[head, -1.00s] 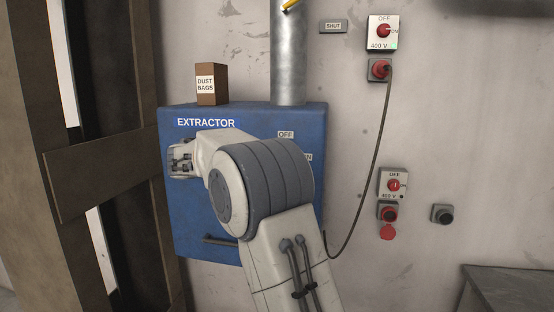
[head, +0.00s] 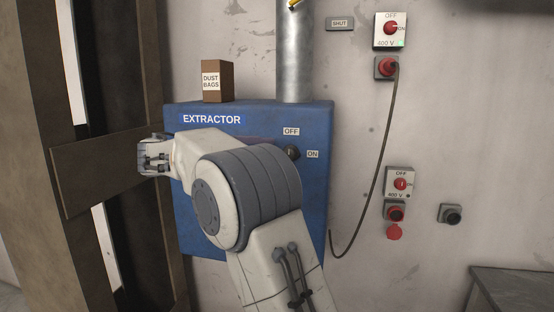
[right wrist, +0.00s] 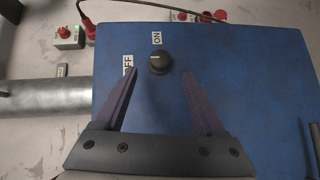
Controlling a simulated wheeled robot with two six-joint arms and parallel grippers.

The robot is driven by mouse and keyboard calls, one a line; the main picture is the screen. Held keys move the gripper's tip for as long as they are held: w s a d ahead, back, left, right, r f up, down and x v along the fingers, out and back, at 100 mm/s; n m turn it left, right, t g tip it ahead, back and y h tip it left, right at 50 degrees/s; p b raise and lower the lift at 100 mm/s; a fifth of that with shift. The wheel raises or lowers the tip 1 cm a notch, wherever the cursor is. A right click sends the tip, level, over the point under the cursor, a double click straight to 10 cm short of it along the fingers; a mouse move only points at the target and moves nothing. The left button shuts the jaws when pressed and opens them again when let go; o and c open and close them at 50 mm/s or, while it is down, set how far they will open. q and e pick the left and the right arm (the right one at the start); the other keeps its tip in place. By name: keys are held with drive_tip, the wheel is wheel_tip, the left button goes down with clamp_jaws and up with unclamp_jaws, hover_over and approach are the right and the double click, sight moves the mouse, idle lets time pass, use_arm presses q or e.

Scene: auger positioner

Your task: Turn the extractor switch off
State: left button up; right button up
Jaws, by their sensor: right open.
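The extractor switch is a round black knob (head: 291,153) on the front of the blue extractor box (head: 205,245), with an OFF label (head: 291,132) above it and an ON label (head: 313,154) to its right. In the right wrist view the knob (right wrist: 159,62) has a pale mark that appears to lie toward the OFF label (right wrist: 128,65). My right gripper (right wrist: 160,71) is open, its purple fingers on either side of the view below the knob and apart from it. In the head view my arm hides most of those fingers. My left gripper is not in view.
A dust bags box (head: 217,82) stands on the extractor beside a metal duct (head: 294,60). On the wall right are an upper 400 V switch (head: 390,30) with a green light, a plugged red socket (head: 387,67) with hanging cable, and a lower switch (head: 400,183). A wooden frame (head: 110,170) stands left.

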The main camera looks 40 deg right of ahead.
drive_tip(key=shift+w+a+r, duration=0.1)
drive_tip(key=shift+a+r, duration=0.05)
drive_tip(key=shift+a, duration=0.85)
drive_tip(key=shift+w+a+r, duration=0.1)
drive_tip(key=shift+a, duration=0.9)
drive_tip(key=s+a+f+n+t+y, duration=0.1)
drive_tip(key=s+a+f+n+y, duration=0.3)
drive_tip(key=s+a+f, duration=0.5)
drive_tip(key=s+a+f+n+t+y, duration=0.1)
drive_tip(key=s+a+f+n+y, duration=0.4)
drive_tip(key=s+a+f+y, duration=0.4)
drive_tip(key=a+f, duration=0.3)
drive_tip(key=f, duration=0.3)
drive_tip(key=shift+s+a+f+t, duration=0.3)
drive_tip(key=shift+s+a+f, duration=0.05)
drive_tip(key=shift+f, duration=0.05)
drive_tip(key=s+a+f+y, duration=0.1)
drive_tip(key=s+a, duration=0.1)
drive_tip(key=s, duration=0.1)
drive_tip(key=s+a+f+g+y, duration=0.1)
drive_tip(key=s+f+y, duration=0.1)
drive_tip(key=s, duration=0.2)
drive_tip(key=s+a+f+y, duration=0.1)
drive_tip(key=s+a+f, duration=0.1)
drive_tip(key=s, duration=0.2)
drive_tip(key=shift+s+a+f+y, duration=0.25)
drive_tip(key=shift+a+y, duration=0.05)
drive_tip(key=shift+a, duration=0.05)
drive_tip(key=shift+c, duration=0.4)
